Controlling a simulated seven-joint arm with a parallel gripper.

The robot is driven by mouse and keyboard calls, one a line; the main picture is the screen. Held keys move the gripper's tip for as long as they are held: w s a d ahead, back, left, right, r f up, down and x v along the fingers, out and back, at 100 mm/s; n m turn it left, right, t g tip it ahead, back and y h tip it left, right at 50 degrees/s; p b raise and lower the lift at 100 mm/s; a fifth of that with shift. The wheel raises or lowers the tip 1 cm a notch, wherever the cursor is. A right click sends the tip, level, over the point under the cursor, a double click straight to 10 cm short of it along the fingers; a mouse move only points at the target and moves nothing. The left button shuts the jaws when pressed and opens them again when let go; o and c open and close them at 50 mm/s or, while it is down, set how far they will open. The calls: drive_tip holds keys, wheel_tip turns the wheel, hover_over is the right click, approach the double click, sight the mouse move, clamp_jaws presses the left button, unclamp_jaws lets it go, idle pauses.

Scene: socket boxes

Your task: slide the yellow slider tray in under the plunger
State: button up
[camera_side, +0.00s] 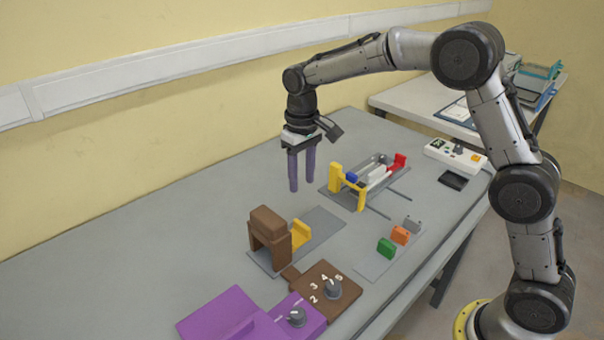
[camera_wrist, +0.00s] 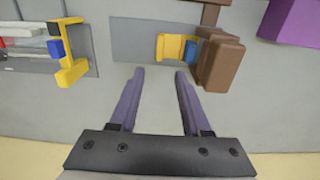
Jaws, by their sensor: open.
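The yellow slider tray (camera_side: 301,233) stands on a grey base plate (camera_side: 322,222), right beside the brown press frame (camera_side: 277,254). In the wrist view the yellow tray (camera_wrist: 172,47) has an upright wall, and a small blue piece (camera_wrist: 191,53) lies between it and the brown block (camera_wrist: 220,62). The brown block on top of the frame (camera_side: 268,221) looks like the plunger head; the space beneath it is mostly hidden. My gripper (camera_side: 301,188) has purple fingers, open and empty, above the table behind the press. In the wrist view its fingertips (camera_wrist: 160,72) are apart from the tray.
A yellow-ended fixture (camera_side: 337,178) with blue, white and red parts stands to the right. Green (camera_side: 385,248), orange and grey blocks sit on a plate in front. A brown dial box (camera_side: 322,290) and purple box (camera_side: 220,315) are nearer. The table behind the press is clear.

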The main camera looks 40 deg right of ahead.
sight(302, 224)
drive_tip(key=shift+r, duration=0.35)
drive_tip(key=o, duration=0.8)
drive_tip(key=m, duration=0.2)
drive_tip(key=shift+m, duration=0.3)
drive_tip(key=shift+o, duration=0.2)
wheel_tip(302, 224, down, 14)
drive_tip(key=m, duration=1.5)
drive_tip(key=shift+r, duration=0.1)
drive_tip(key=shift+c, duration=0.2)
clamp_jaws()
